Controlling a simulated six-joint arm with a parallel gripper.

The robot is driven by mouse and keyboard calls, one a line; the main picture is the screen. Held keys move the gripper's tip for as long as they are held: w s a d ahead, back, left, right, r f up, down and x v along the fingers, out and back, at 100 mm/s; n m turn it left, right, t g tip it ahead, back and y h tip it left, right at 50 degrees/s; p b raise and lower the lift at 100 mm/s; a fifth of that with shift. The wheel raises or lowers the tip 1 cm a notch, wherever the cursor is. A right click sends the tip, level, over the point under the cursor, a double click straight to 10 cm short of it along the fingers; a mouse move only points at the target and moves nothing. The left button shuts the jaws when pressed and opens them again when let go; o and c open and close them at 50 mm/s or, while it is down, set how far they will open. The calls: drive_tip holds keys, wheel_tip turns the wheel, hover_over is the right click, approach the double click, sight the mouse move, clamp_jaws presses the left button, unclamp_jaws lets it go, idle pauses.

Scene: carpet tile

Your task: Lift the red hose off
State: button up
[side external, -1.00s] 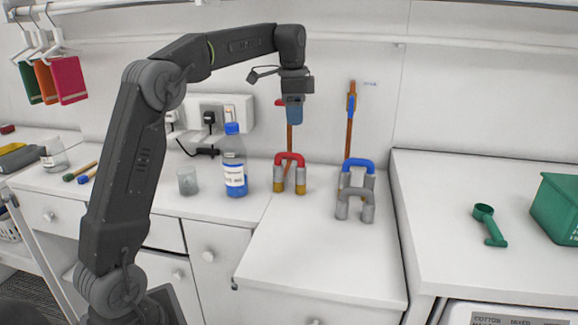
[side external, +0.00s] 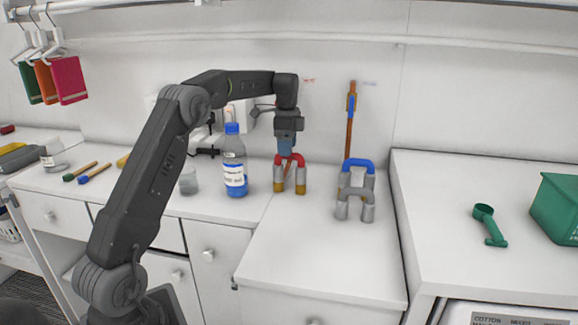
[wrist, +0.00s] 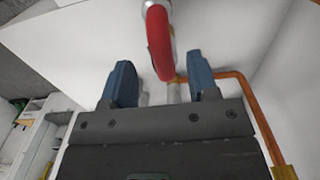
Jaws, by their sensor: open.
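The red hose (side external: 291,157) is a short U-shaped bend, its ends down on two grey and brass stubs (side external: 301,180) on the worktop. It also shows in the wrist view (wrist: 158,42), where its curve comes down between my two blue fingers. My gripper (side external: 285,150) is open and hangs just above the top of the red hose in the side view. In the wrist view my gripper (wrist: 160,68) has gaps on both sides of the hose. Part of the hose top is hidden behind the fingers in the side view.
A blue-capped bottle (side external: 234,165) stands close on the left. The front worktop (side external: 310,250) is clear.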

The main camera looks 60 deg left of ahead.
sight(289, 162)
drive_tip(key=f, duration=0.5)
drive_tip(key=shift+w+d+f, duration=0.1)
drive_tip(key=shift+w+f, duration=0.15)
drive_tip(key=shift+f, duration=0.05)
clamp_jaws()
